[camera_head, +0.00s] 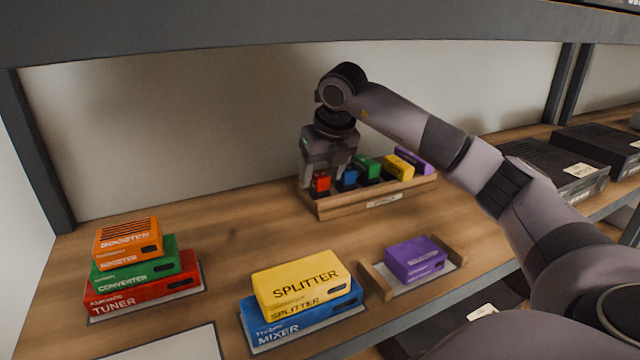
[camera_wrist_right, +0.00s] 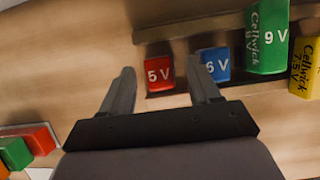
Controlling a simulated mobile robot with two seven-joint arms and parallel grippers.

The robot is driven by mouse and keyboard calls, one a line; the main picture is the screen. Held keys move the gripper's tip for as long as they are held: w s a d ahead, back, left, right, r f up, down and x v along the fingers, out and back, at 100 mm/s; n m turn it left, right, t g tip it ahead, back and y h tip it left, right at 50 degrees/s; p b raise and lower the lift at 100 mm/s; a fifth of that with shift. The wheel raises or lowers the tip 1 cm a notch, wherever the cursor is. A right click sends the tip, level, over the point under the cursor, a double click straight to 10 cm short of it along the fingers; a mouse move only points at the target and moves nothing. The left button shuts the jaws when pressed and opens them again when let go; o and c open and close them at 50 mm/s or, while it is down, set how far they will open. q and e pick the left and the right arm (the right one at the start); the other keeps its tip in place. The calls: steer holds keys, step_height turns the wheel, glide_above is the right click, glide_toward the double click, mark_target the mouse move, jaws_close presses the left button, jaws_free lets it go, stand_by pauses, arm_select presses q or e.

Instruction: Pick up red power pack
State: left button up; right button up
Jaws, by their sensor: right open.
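The red power pack (camera_head: 320,182) stands at the left end of a wooden rack (camera_head: 330,208) on the shelf. In the right wrist view the red pack (camera_wrist_right: 159,72) is marked "5 V" and lies ahead of my jaws, between the lines of the two fingers. My right gripper (camera_head: 328,172) is open and points down just above the left end of the rack; its fingers also show in the right wrist view (camera_wrist_right: 162,90). I cannot tell whether a finger touches a pack. My left gripper is in neither view.
Beside the red pack stand blue (camera_head: 347,179), green (camera_head: 367,167), yellow (camera_head: 398,167) and purple (camera_head: 414,160) packs. Stacked boxes include an orange booster (camera_head: 128,238) and a yellow splitter (camera_head: 302,284). A purple box (camera_head: 414,260) sits in a holder. An upper shelf (camera_head: 300,22) runs overhead.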

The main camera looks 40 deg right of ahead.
steer(key=c, duration=1.1)
steer(key=shift+o, duration=0.2)
